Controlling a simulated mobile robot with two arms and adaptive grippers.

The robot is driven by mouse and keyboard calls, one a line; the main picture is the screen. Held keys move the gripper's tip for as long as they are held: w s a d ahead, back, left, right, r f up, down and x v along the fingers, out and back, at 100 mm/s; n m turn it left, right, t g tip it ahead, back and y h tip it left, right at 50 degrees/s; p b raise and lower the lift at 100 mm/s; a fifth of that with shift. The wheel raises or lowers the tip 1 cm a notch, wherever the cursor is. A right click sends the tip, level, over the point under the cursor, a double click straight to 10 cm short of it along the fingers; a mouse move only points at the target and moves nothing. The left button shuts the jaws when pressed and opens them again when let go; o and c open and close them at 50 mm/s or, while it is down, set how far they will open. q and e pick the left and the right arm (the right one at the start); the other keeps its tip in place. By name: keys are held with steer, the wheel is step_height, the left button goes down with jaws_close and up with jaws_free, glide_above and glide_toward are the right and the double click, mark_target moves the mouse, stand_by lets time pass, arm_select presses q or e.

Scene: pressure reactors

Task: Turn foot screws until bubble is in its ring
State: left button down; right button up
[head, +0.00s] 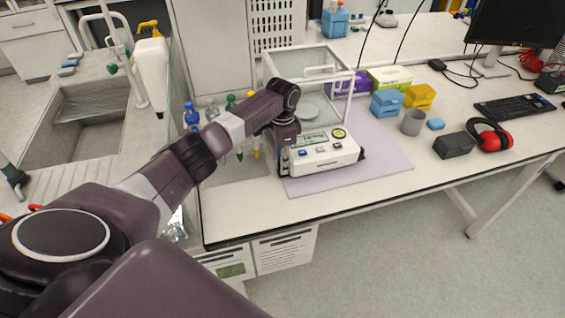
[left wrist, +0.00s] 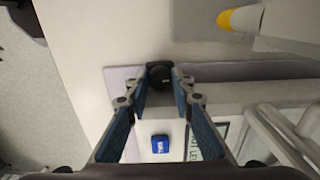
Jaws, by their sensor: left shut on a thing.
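The white balance (head: 322,157) with a glass draft shield stands on a lilac mat on the bench. Its green round level (head: 339,133) is on the top right of the front panel. The bubble is too small to place against its ring. My left gripper (head: 285,158) is at the balance's front left corner and hides the foot there. In the left wrist view my left gripper (left wrist: 162,84) is shut on a black round foot screw (left wrist: 160,74), which shows between the fingertips. The right foot screw (head: 362,154) shows dark at the balance's right side. My right gripper is not in view.
The lilac mat (head: 385,165) is bare to the right of the balance. A grey cup (head: 413,122), blue and yellow boxes, a dark box (head: 454,146) and red ear muffs (head: 490,137) stand farther right.

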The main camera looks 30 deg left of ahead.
arm_select(q)
steer(key=shift+r+n+p, duration=0.2)
steer(key=shift+n+p, duration=0.3)
steer(key=shift+p, duration=0.05)
steer(key=shift+f+n, duration=0.15)
steer(key=shift+n, duration=0.15)
steer(key=c, duration=1.7)
jaws_free()
steer(key=shift+o, duration=0.2)
step_height(320, 180, up, 12)
